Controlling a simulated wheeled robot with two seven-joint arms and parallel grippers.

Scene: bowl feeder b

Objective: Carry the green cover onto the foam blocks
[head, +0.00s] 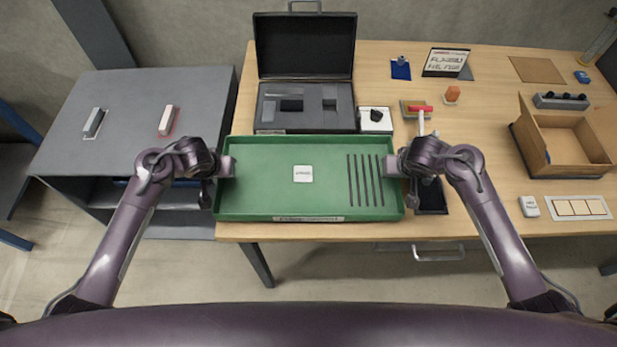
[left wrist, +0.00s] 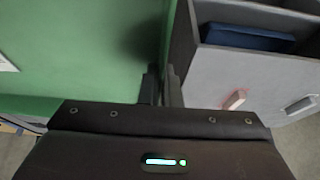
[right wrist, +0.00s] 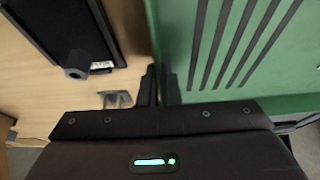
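The green cover (head: 265,185) is a shallow tray shape with raised walls, a white label and several dark slots at its right. It lies level over the front left of the wooden table; I cannot tell whether it touches the tabletop. My left gripper (head: 224,167) is shut on its left wall, with the wall between the fingers (left wrist: 163,88). My right gripper (head: 394,166) is shut on its right wall, also between the fingers (right wrist: 159,88). Two small blocks, one grey (head: 95,122) and one pinkish (head: 167,120), apparently the foam blocks, stand apart on the grey cabinet top.
The grey cabinet (head: 130,90) stands left of the wooden table (head: 480,195). An open black case (head: 305,105) and a white box with a black knob (head: 375,119) stand close behind the cover. A red-handled tool (head: 420,109) and a cardboard box (head: 566,140) are to the right.

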